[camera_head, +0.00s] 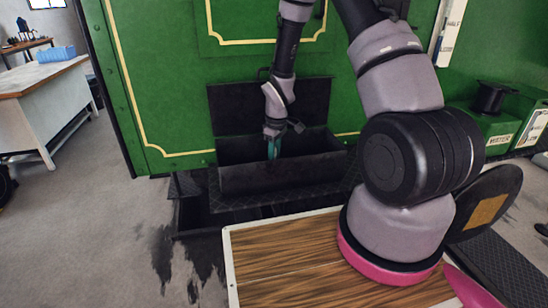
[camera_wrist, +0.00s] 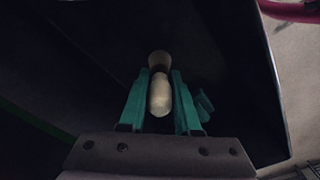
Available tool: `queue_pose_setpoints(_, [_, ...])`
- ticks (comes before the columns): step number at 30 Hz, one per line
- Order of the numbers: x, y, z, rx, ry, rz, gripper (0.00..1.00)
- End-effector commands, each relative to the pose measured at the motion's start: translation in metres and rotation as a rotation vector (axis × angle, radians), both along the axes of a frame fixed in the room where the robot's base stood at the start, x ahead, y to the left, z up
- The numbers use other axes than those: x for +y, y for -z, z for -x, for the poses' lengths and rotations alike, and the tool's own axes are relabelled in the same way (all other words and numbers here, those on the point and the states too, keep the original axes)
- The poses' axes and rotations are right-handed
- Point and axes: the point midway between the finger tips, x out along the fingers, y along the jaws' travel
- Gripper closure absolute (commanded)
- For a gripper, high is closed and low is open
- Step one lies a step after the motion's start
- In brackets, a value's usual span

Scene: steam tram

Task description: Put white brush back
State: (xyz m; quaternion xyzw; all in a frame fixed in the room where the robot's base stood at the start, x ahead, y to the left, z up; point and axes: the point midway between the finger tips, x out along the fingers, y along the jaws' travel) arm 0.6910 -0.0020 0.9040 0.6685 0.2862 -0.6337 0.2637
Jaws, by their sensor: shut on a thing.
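My gripper (camera_head: 274,147) reaches down into an open black box (camera_head: 262,184) on the side of the green tram. In the wrist view its two teal fingers (camera_wrist: 160,88) are shut on a pale, rounded object, which looks like the handle of the white brush (camera_wrist: 160,95). A rounder, darker tan end shows just beyond the fingertips. The rest of the brush is hidden, and in the head view the brush cannot be made out. The dark interior of the box surrounds the gripper; whether the brush touches the bottom cannot be told.
A raised black lid (camera_head: 270,105) stands behind the box against the green tram wall (camera_head: 160,80). Black steps (camera_head: 215,215) lie below. A wooden-topped surface (camera_head: 290,260) is in front. A workbench (camera_head: 45,78) with a blue bin (camera_head: 56,54) stands far left, with open floor before it.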

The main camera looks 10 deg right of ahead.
Motion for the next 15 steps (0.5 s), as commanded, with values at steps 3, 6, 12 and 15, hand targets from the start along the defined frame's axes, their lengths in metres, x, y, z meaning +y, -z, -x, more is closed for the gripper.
queue_pose_setpoints(3, [0.0, 0.0005, 0.0001, 0.0, 0.0, 0.0, 0.46])
queue_pose_setpoints(6, [-0.0001, 0.0004, 0.0001, 0.0, 0.0, 0.0, 0.39])
queue_pose_setpoints(12, [0.0, 0.0002, 0.0001, 0.0, 0.0, 0.0, 0.39])
queue_pose_setpoints(15, [-0.0002, -0.0033, 0.0, -0.001, 0.0, -0.001, 0.39])
